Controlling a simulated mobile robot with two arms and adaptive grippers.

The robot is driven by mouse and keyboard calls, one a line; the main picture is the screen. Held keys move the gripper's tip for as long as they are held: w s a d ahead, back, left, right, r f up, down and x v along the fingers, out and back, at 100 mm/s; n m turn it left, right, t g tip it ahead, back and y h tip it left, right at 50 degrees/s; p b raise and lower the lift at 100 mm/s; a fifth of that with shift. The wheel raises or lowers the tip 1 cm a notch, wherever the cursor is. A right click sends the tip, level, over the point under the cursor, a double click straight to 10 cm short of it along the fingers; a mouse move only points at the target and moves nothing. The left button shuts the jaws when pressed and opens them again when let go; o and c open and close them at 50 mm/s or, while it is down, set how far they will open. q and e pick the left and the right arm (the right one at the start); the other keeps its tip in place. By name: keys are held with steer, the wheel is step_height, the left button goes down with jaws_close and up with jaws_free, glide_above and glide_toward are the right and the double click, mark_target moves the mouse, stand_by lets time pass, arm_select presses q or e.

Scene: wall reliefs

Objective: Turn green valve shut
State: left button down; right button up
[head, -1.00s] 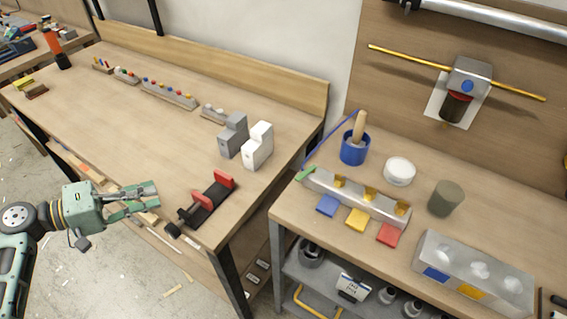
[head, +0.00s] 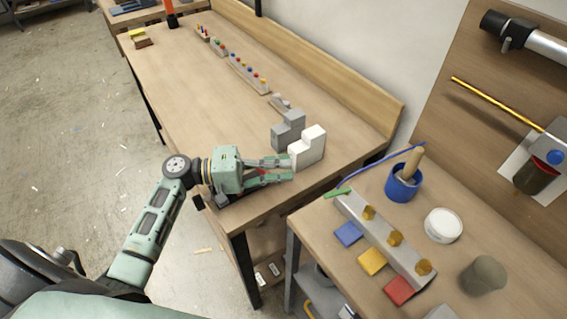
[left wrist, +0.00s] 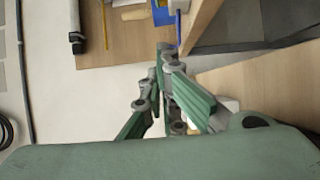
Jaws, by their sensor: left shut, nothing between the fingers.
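A small green piece (head: 337,192) lies at the far left end of a grey metal block (head: 378,235) with yellow fittings. It is too small to tell whether it is a valve handle, and no other green valve shows. My left gripper (head: 290,168) is shut and empty, left of the green piece and in front of a white stepped block (head: 308,148). I cannot tell whether it touches that block. In the left wrist view the fingers (left wrist: 168,52) come together at their tips. My right gripper is not in view.
Blue (head: 348,234), yellow (head: 372,261) and red (head: 398,290) tiles lie before the metal block. A blue cup (head: 404,187) with a wooden handle and a white tub (head: 443,225) stand behind it. A gap separates the two benches.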

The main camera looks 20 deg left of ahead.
mark_target(337, 194)
arm_select(q)
steer(key=d+p, duration=0.4)
steer(key=d, duration=0.4)
steer(key=shift+d, duration=0.35)
